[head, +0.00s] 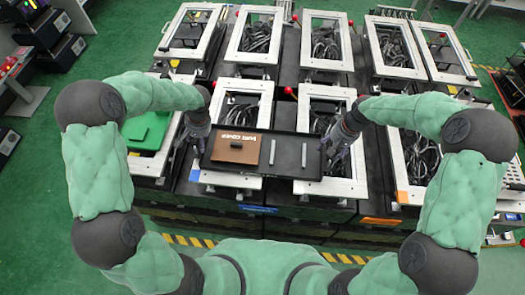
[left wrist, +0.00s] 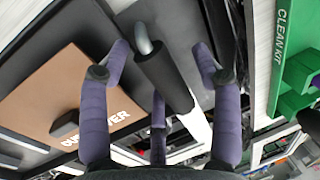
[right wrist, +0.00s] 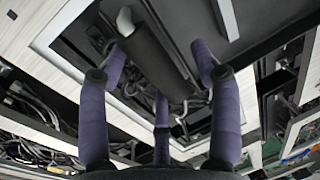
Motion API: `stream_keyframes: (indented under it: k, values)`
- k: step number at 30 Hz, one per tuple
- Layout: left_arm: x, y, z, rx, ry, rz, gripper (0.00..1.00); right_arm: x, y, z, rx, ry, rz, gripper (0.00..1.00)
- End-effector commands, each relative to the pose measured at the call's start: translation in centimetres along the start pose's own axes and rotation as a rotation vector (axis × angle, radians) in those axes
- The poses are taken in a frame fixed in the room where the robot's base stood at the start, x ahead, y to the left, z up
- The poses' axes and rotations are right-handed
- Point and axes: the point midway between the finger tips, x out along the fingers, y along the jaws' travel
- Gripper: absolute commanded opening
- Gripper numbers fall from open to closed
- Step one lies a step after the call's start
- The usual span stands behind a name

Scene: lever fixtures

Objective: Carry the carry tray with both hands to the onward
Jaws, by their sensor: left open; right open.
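The carry tray (head: 288,152) is a dark flat tray lying across the white-framed fixtures in front of me. On it lie a brown cover plate (head: 235,149) with a dark knob, and two grey bars (head: 272,152) (head: 303,154). My left gripper (head: 197,146) is at the tray's left end. In the left wrist view its spread purple fingers stand around a black handle (left wrist: 162,75), with the jaws open. My right gripper (head: 331,153) is at the right end. In the right wrist view its open fingers flank another black handle (right wrist: 152,50). Contact with either handle is unclear.
White-framed boxes with dark cables (head: 326,42) stand in two rows behind and beside the tray. A green clean kit panel (head: 148,131) lies left of my left gripper. Red-knobbed levers (head: 288,90) stand between the rows. Yellow-black striped floor edging runs in front.

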Motion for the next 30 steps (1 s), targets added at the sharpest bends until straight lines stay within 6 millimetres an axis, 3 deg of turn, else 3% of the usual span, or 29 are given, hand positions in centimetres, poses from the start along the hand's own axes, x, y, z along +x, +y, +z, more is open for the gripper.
stream_keyframes:
  k: [9, 15, 16, 30]
  values:
    - [0.1, -0.01, -0.02, -0.001, 0.001, 0.0, 0.61, 0.11, 0.02, 0.0, 0.0, 0.0, 0.0, 0.61]
    - [0.09, -0.01, -0.01, -0.001, 0.0, 0.0, 0.05, 0.1, 0.01, 0.0, 0.0, 0.0, 0.0, 0.05]
    - [0.09, -0.02, -0.01, -0.001, 0.0, 0.0, 0.0, 0.1, 0.01, 0.0, 0.0, 0.0, 0.0, 0.0]
    - [-0.23, -0.11, -0.06, -0.002, 0.002, 0.0, 0.0, -0.23, -0.03, -0.07, 0.001, 0.002, 0.0, 0.0]
